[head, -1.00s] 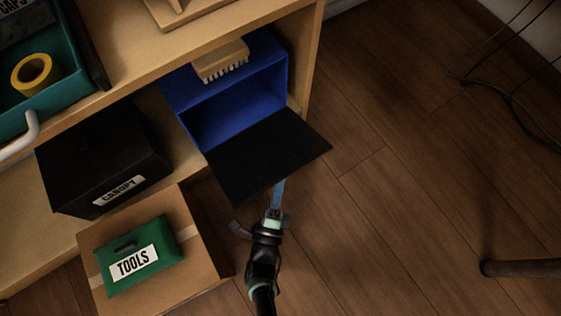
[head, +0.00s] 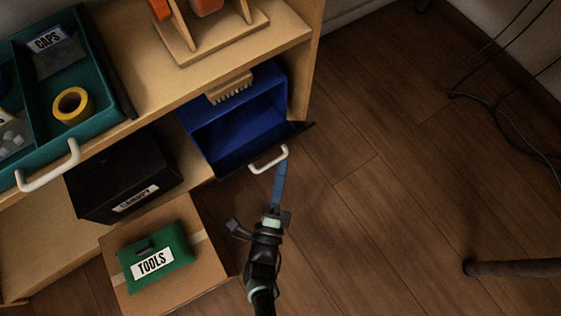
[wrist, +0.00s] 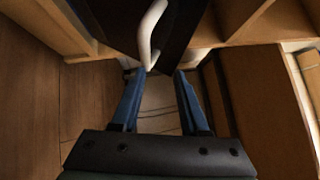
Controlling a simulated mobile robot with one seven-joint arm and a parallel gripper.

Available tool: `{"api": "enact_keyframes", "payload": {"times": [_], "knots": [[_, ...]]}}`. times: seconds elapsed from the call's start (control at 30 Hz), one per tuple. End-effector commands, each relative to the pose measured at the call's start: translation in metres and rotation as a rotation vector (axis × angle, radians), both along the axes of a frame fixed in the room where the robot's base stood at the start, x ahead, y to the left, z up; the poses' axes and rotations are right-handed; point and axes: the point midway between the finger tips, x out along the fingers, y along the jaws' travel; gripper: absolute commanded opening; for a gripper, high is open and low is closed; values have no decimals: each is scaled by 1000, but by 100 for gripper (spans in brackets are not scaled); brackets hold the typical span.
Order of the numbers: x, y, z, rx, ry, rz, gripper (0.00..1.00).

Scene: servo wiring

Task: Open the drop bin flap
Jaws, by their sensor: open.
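The blue drop bin (head: 237,132) sits in the shelf unit's right bay, with its inside in view. Its black flap (head: 300,132) shows as a narrow dark strip along the bin's front edge, seen nearly edge-on; the bin mouth is partly uncovered. A white handle (head: 268,161) stands out from the flap. My gripper (head: 281,172) is just below the handle. In the wrist view, my gripper (wrist: 160,72) has its blue fingers apart. The white handle (wrist: 149,32) reaches down to near the left fingertip; I cannot tell whether they touch. The black flap (wrist: 185,25) is behind it.
A brush (head: 229,87) lies on the bin's top. A black bin (head: 115,185) stands left of it. A cardboard box (head: 205,275) bearing a green TOOLS case (head: 155,258) is on the floor, close left of my arm.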

Motion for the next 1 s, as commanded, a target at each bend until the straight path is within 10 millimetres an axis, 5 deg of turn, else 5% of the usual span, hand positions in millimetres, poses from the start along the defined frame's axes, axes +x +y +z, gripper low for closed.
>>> {"api": "enact_keyframes", "payload": {"times": [1.0], "knots": [[-54, 13, -18, 0, 0, 0, 45]]}}
